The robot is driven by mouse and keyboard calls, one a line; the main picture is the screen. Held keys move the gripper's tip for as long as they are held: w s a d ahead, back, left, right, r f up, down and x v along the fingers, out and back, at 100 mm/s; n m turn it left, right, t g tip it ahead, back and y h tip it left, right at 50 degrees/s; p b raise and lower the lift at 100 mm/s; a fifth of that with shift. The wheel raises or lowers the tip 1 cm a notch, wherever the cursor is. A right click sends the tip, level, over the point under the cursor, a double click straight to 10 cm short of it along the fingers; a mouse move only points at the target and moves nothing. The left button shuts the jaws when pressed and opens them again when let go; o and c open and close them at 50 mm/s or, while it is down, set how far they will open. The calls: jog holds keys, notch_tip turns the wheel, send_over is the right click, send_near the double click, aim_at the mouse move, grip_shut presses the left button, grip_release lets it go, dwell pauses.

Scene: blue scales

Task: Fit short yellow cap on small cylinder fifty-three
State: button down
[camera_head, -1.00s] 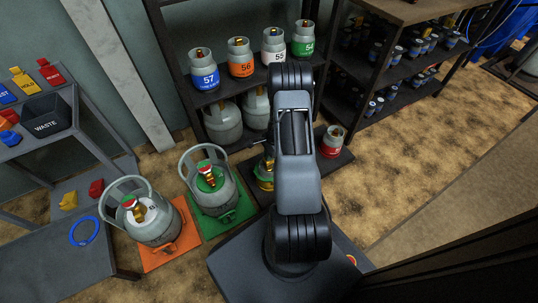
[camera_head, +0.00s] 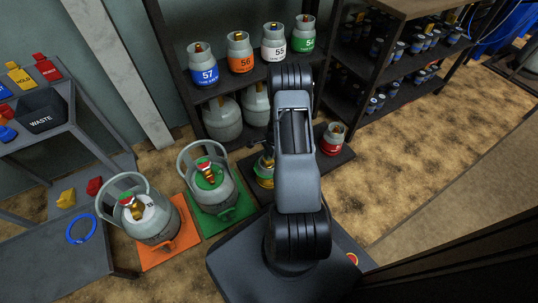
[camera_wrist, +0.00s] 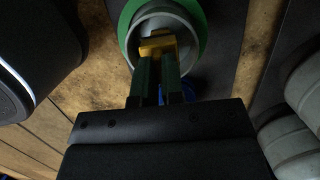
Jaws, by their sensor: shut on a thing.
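A small grey cylinder with a green and yellow band (camera_head: 265,182) stands on a dark mat in the head view, partly hidden behind my arm; its number is not readable. In the wrist view my gripper (camera_wrist: 158,58) is shut on a short yellow cap (camera_wrist: 157,46). The cap is over the open grey collar of a cylinder with a green shoulder (camera_wrist: 201,22). I cannot tell whether the cap is seated on the valve or only held at it. My gripper is mostly hidden by my arm in the head view.
A red-labelled cylinder (camera_head: 333,140) stands right of my arm. Two larger cylinders stand on a green mat (camera_head: 236,217) and an orange mat (camera_head: 184,250). A shelf (camera_head: 185,112) holds numbered cylinders behind. A grey bench (camera_head: 25,250) with a waste bin is left.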

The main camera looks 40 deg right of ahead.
jog(key=shift+f, duration=0.25)
jog(key=c, duration=1.2)
grip_release()
jog(key=shift+o, duration=0.2)
jog(key=p+v, duration=0.6)
jog(key=v, duration=0.8)
